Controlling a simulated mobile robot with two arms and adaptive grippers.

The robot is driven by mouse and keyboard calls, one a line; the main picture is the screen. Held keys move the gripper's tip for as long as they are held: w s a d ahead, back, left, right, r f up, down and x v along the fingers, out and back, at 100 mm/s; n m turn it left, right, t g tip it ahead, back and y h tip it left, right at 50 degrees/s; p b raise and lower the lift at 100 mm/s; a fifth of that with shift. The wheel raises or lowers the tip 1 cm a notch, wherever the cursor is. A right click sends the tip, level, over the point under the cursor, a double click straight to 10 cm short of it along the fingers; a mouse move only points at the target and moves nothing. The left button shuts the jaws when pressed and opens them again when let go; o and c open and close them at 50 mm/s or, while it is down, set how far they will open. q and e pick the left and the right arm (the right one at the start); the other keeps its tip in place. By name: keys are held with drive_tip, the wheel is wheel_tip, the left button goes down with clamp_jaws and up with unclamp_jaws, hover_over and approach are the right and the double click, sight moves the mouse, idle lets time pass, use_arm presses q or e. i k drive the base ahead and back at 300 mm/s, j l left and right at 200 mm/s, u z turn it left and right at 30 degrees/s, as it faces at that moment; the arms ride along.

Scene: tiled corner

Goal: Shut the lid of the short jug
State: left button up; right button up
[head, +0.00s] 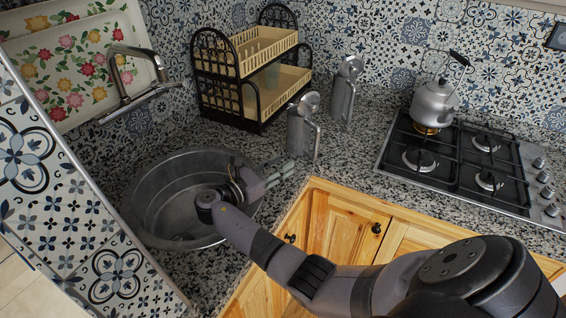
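Two metal jugs stand on the granite counter right of the sink. The nearer one looks like the short jug (298,136); its round lid (309,103) appears tilted up, not flat on the rim. The farther, taller-looking jug (341,100) also has its lid (351,67) raised. My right gripper (284,166) reaches over the sink's right rim, with its fingers pointing right toward the lower part of the nearer jug. The fingers look apart with nothing between them. Whether they touch the jug I cannot tell. My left gripper is out of view.
A round metal sink (150,190) lies under my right forearm, with a faucet (122,90) at its left. A dish rack (222,95) stands behind the nearer jug. A kettle (434,104) sits on the gas stove (462,165) at right. Counter between jugs and stove is clear.

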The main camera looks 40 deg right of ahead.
sight(309, 104)
drive_tip(key=z, duration=1.45)
